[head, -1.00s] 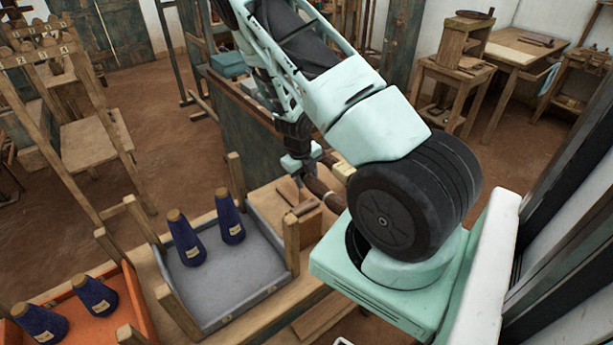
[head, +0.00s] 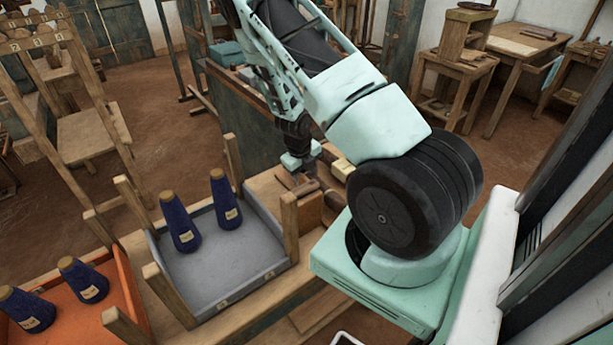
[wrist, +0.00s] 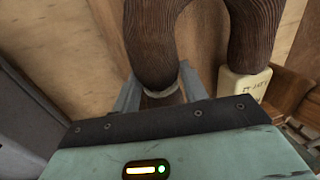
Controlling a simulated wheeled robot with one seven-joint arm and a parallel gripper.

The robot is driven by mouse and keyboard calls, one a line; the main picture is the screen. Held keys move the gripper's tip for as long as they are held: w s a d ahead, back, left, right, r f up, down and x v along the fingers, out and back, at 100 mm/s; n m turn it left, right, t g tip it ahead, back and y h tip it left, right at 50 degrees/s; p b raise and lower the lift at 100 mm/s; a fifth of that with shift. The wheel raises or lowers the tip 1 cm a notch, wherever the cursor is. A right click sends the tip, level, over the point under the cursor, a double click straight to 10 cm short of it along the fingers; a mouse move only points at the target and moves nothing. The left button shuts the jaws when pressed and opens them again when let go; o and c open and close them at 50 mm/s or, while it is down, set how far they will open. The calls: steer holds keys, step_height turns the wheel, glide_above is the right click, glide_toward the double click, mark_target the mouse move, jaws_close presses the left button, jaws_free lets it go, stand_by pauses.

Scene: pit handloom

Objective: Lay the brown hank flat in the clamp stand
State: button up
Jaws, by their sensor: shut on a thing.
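The brown hank (wrist: 155,45) is a thick, ridged, twisted loop. In the wrist view one leg is between the fingers of my gripper (wrist: 158,92), which is shut on it. Its other leg (wrist: 254,40) hangs free to the right, close to a cream labelled block (wrist: 245,84). In the head view my gripper (head: 297,168) is behind the wooden clamp stand (head: 311,212), with the hank (head: 326,196) at or just above the stand's top. I cannot tell whether they touch. My arm hides part of this area.
A grey tray (head: 225,272) with two blue yarn cones (head: 179,222) stands left of the stand. An orange tray (head: 118,272) with two more cones is farther left. Wooden posts (head: 289,228) rise at the tray corners. A dark panel (head: 245,115) stands behind.

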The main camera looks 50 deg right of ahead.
steer(key=shift+s+a+f, duration=0.15)
steer(key=shift+s+f, duration=0.05)
steer(key=shift+f, duration=0.35)
steer(key=shift+s+a+f, duration=0.1)
steer(key=shift+s+f, duration=0.05)
steer(key=shift+f, duration=0.35)
steer(key=o, duration=1.2)
steer(key=shift+c, duration=0.2)
steer(key=shift+w+r, duration=0.2)
steer(key=shift+r, duration=0.2)
step_height(320, 180, up, 18)
steer(key=a+p, duration=0.3)
steer(key=shift+w+r, duration=0.15)
steer(key=shift+w, duration=0.3)
